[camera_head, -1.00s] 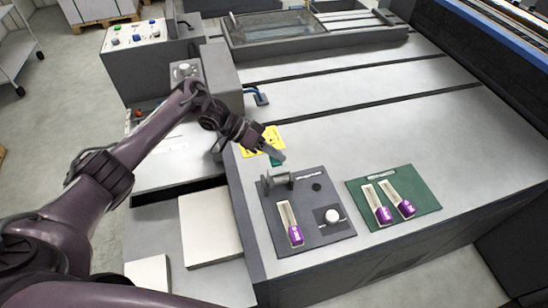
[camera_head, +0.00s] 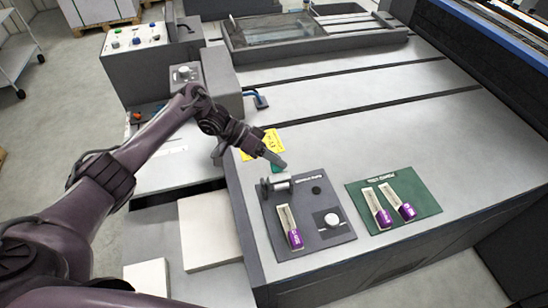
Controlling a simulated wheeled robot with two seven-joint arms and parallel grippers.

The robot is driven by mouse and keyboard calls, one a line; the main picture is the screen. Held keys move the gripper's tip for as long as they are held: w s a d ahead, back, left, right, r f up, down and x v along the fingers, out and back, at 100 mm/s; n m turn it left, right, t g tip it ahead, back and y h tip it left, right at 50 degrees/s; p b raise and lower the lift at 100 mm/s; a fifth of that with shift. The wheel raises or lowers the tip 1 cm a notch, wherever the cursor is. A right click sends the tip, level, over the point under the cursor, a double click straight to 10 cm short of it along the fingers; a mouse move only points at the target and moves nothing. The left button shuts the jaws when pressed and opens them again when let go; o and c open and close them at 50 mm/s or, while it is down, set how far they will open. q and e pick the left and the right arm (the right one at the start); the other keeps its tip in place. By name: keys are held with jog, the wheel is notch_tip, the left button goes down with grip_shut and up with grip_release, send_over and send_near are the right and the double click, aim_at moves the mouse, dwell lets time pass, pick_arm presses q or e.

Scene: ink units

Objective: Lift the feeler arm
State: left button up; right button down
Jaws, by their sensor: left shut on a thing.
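A small grey metal feeler unit (camera_head: 276,184) stands at the upper left corner of the dark grey mat (camera_head: 322,240). My right gripper is not in view.
The grey mat also holds a purple-ended unit (camera_head: 295,239), a round white knob (camera_head: 331,220) and a black disc (camera_head: 316,190). Two more purple-ended units (camera_head: 383,217) (camera_head: 408,211) lie on a green mat (camera_head: 420,205). A yellow label (camera_head: 270,142) lies behind the gripper.

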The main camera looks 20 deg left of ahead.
pick_arm(q)
jog(key=b+v, duration=0.1)
jog(key=v, duration=0.6)
jog(key=shift+a+r, duration=0.2)
jog(key=shift+a, duration=0.05)
jog(key=shift+s, duration=0.15)
